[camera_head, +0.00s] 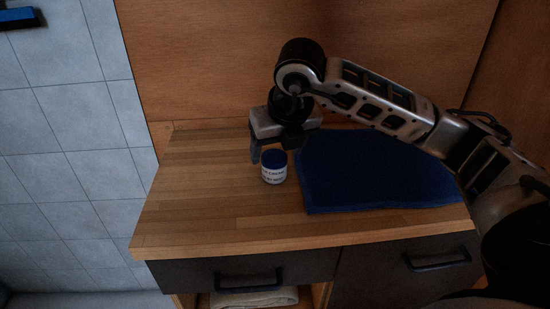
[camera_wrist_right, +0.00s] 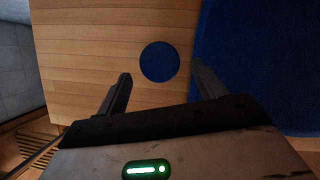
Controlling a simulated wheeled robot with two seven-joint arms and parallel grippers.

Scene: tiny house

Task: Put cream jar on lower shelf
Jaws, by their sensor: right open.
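The cream jar (camera_head: 273,167) is small and white with a dark blue lid and dark lettering. It stands upright on the wooden counter, just left of the blue mat. My right gripper (camera_head: 271,150) is directly behind and above it in the head view. In the right wrist view the jar's round blue lid (camera_wrist_right: 160,62) lies ahead of and between the two fingertips of my open right gripper (camera_wrist_right: 162,82). The fingers look apart from the jar. An open shelf space (camera_head: 205,300) shows under the left drawer, mostly cut off by the frame. My left gripper is out of view.
The wooden counter (camera_head: 195,200) has free room left of the jar. A blue mat (camera_head: 370,180) lies on its right. Below are dark drawer fronts with handles (camera_head: 250,283). A folded light towel (camera_head: 252,298) lies in the space beneath. A wooden panel stands behind; grey tiles are at left.

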